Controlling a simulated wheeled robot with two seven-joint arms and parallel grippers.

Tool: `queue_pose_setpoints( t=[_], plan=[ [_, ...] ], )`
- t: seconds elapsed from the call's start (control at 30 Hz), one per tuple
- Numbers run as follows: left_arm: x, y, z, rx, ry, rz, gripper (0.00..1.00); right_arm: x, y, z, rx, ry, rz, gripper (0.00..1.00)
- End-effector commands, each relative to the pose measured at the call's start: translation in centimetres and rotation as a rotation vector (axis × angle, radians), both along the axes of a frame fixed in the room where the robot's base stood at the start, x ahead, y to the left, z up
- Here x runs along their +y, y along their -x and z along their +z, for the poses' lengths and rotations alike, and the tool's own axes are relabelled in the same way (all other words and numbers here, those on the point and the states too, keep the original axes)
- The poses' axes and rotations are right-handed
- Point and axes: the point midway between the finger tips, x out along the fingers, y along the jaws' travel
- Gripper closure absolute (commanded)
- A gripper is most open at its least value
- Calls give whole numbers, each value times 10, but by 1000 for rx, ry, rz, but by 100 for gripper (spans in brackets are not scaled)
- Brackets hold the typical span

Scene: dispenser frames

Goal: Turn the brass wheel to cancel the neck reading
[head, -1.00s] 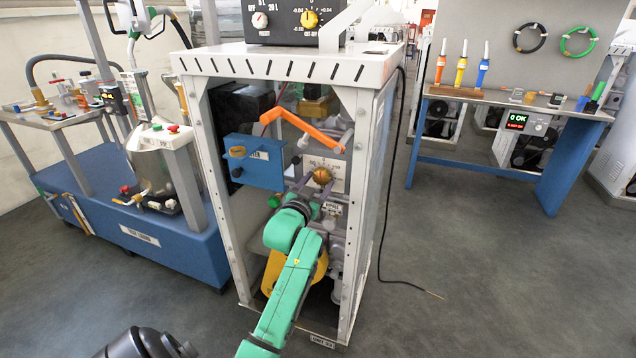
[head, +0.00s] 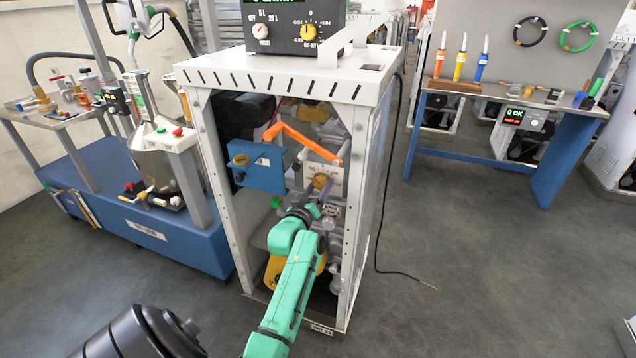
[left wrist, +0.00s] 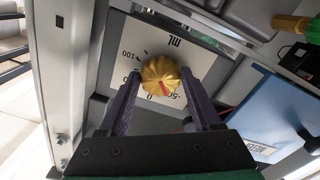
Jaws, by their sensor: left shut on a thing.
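The brass wheel (head: 320,181) sits on a white dial plate (head: 334,172) inside the open-fronted cabinet. In the left wrist view the brass wheel (left wrist: 160,76) is ribbed and has a red pointer mark. The dial plate (left wrist: 196,62) there reads mL, with 100, 0 and -50 around the wheel. My left gripper (head: 314,196) reaches in from the front. In the left wrist view its dark fingers (left wrist: 159,88) are shut on the wheel, one on each side. A green readout (head: 272,3) on the black box is cut off at the top edge. My right gripper is out of view.
An orange bent bar (head: 303,142) crosses above the wheel. A blue box (head: 257,167) stands to the wheel's left, and the cabinet's white posts (head: 355,195) flank the opening. A blue cart (head: 150,225) stands left; open floor lies right.

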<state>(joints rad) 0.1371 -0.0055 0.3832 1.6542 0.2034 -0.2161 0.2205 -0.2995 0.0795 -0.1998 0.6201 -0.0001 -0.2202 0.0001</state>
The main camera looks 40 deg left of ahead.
Motion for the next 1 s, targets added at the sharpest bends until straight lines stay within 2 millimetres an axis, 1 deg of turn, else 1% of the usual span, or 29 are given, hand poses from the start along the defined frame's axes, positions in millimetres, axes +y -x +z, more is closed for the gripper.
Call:
queue_pose_setpoints(
  t=[0.03, 0.3, 0.77, 0.8, 0.87, 0.9, 1.0],
  plan=[
    [0, 0, 3, -10, 25, 0, 90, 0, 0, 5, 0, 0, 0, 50],
    [0, 0, 1, -39, 107, 0, 90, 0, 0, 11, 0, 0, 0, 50],
    [0, 0, 1, -44, 123, 0, 90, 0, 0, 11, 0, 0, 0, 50],
    [0, 0, 0, -44, 123, 0, 31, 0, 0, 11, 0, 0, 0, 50],
    [0, 0, 1, -44, 122, 0, 8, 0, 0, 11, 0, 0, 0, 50],
    [0, 0, 0, -44, 122, 0, 5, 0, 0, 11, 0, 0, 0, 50],
    [0, 0, 0, -44, 122, 0, 5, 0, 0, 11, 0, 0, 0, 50]
  ],
)
